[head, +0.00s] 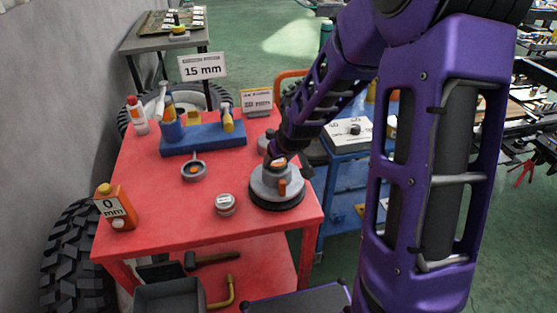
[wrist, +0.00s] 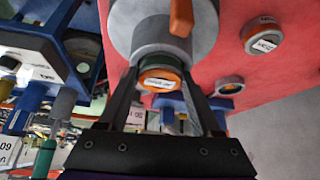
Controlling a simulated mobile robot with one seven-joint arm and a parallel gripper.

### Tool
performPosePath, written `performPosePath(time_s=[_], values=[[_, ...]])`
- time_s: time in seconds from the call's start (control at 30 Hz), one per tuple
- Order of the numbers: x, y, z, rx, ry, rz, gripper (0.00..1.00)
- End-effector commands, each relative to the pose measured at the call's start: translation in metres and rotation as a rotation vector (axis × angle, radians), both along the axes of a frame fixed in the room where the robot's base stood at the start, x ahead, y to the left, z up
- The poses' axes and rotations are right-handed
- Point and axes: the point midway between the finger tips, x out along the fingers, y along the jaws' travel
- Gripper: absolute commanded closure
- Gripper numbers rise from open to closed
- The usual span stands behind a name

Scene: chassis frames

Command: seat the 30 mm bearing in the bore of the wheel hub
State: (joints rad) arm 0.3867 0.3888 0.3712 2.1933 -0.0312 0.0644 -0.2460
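The wheel hub (head: 277,198) is a grey stepped disc on a dark base with an orange tab, standing at the front right of the red table. It fills the top of the wrist view (wrist: 128,22). My gripper (head: 279,160) is right over its raised centre. In the wrist view, my gripper (wrist: 160,78) has a finger on each side of a short grey ring with an orange band and a pale label, the bearing (wrist: 160,79), and appears shut on it. The bearing lines up with the hub's centre collar. The bore is hidden, so I cannot tell how deep the bearing sits.
A labelled round part (head: 225,205) and a grey ring with an orange centre (head: 194,171) lie left of the hub. A blue block (head: 203,139) holding tools stands behind. A blue cart (head: 345,170) stands right.

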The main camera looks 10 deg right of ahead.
Motion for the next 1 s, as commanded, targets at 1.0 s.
performPosePath(time_s=[1.0], values=[[-0.058, -0.013, 0.099, 0.001, 0.014, -0.004, 0.05]])
